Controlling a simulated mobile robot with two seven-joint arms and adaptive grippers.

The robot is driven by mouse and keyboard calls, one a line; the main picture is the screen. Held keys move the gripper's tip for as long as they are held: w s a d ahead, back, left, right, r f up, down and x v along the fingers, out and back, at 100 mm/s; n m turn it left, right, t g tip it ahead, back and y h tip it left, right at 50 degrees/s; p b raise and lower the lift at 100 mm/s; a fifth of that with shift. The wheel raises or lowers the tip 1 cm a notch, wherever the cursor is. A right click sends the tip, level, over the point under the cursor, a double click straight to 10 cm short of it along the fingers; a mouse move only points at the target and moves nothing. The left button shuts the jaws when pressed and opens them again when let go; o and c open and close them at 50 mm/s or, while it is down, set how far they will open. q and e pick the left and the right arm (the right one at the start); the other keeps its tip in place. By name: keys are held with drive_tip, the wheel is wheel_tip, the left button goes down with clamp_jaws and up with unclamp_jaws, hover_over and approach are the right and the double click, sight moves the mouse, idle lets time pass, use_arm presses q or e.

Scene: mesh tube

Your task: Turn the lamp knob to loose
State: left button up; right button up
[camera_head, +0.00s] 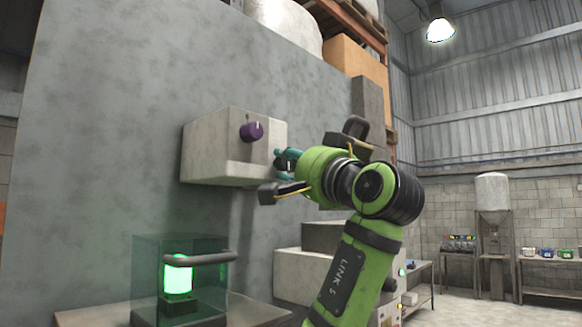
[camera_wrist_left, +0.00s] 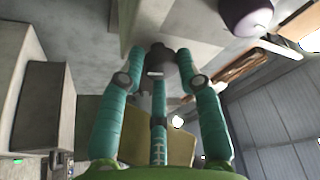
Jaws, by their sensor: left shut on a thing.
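A pale box (camera_head: 218,152) is fixed to the grey wall and carries a purple knob (camera_head: 252,131) on its front. The purple knob also shows in the left wrist view (camera_wrist_left: 247,14), apart from my fingers. My left gripper (camera_head: 282,160) is at the right part of the box, below and right of the purple knob. In the left wrist view its teal fingers (camera_wrist_left: 160,70) are closed around a dark grey knob (camera_wrist_left: 160,56). In the head view that knob is hidden behind the gripper. A lamp (camera_head: 178,277) glows green inside a glass case. My right gripper is out of view.
The glass case (camera_head: 150,255) with a dark handle (camera_head: 200,258) stands on a ledge below the box. Grey blocks (camera_head: 302,265) stand behind my arm. Shelving with a cardboard box (camera_head: 356,68) is behind the wall.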

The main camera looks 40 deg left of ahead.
use_arm(q)
drive_tip(key=n+g+y, duration=0.1)
drive_tip(key=n, duration=0.3)
drive_tip(key=shift+d+r+b, duration=0.1)
drive_tip(key=shift+r+b, duration=0.05)
drive_tip(key=shift+b, duration=0.15)
drive_tip(key=shift+w+n+g+y+p, duration=0.2)
drive_tip(key=shift+n+g, duration=0.4)
drive_tip(key=shift+n, duration=0.45)
drive_tip(key=shift+s+n+g+y+p, duration=0.1)
drive_tip(key=shift+n+g+y, duration=0.2)
drive_tip(key=shift+n+g, duration=0.55)
drive_tip(key=shift+n, duration=0.5)
drive_tip(key=o, duration=1.1)
drive_tip(key=v, duration=1.2)
